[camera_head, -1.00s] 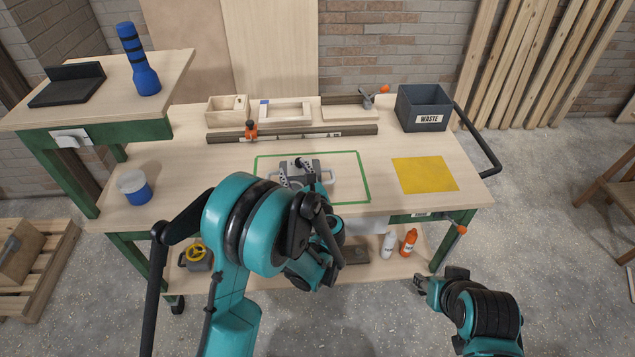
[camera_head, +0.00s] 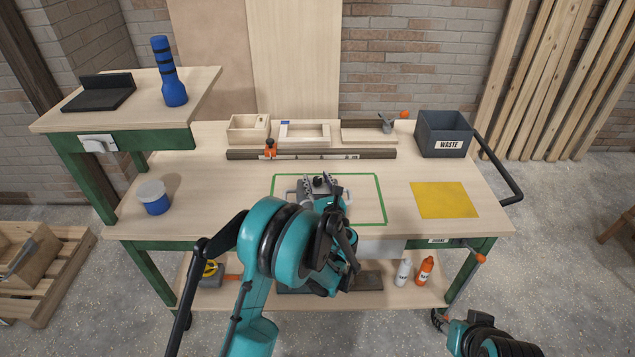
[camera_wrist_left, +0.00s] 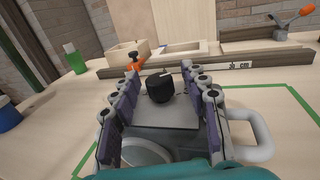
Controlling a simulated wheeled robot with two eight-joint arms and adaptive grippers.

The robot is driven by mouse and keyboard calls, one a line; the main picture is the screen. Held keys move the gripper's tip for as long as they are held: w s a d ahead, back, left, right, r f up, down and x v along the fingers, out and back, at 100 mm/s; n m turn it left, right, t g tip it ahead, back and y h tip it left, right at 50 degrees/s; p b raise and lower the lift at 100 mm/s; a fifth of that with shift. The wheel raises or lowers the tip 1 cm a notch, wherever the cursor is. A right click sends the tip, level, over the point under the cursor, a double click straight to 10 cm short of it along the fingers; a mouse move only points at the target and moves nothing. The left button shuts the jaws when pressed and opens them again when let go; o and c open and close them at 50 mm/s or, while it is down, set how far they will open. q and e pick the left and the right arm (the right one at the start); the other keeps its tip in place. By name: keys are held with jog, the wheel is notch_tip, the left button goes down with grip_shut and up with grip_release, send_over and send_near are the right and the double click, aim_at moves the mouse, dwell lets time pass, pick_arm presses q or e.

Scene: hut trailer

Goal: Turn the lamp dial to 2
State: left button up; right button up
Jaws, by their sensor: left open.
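The lamp is a grey body (camera_wrist_left: 185,118) with a pale side handle, standing inside the green outline on the workbench. Its black round dial (camera_wrist_left: 160,88) faces up on top, with a light mark at its upper edge; the dial also shows in the head view (camera_head: 318,181). My left gripper (camera_wrist_left: 161,72) is open, with one row of fingers on each side of the dial and a visible gap to it. No number by the dial is readable. My right gripper (camera_head: 440,319) is low at the lower right, away from the bench; its jaws are too small to judge.
Behind the lamp lie a wooden rail (camera_head: 340,154) with an orange clamp (camera_head: 270,148) and wooden trays (camera_head: 304,135). A dark WASTE bin (camera_head: 444,135) stands at the back right. A yellow sheet (camera_head: 444,200) lies right of the outline, with bare bench around it.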

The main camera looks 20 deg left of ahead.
pick_arm(q)
grip_shut()
jog(key=shift+y, duration=0.3)
jog(key=n+g+y, duration=0.5)
jog(key=shift+w+d+g, duration=0.1)
jog(key=shift+g, duration=0.3)
jog(key=n+g+y, duration=0.1)
jog(key=n+g, duration=0.2)
jog(key=g, duration=0.1)
jog(key=n+g+y, duration=0.2)
jog(key=n+g, duration=0.1)
jog(key=g, duration=0.2)
jog(key=shift+n+g, duration=0.3)
jog(key=shift+n, duration=0.1)
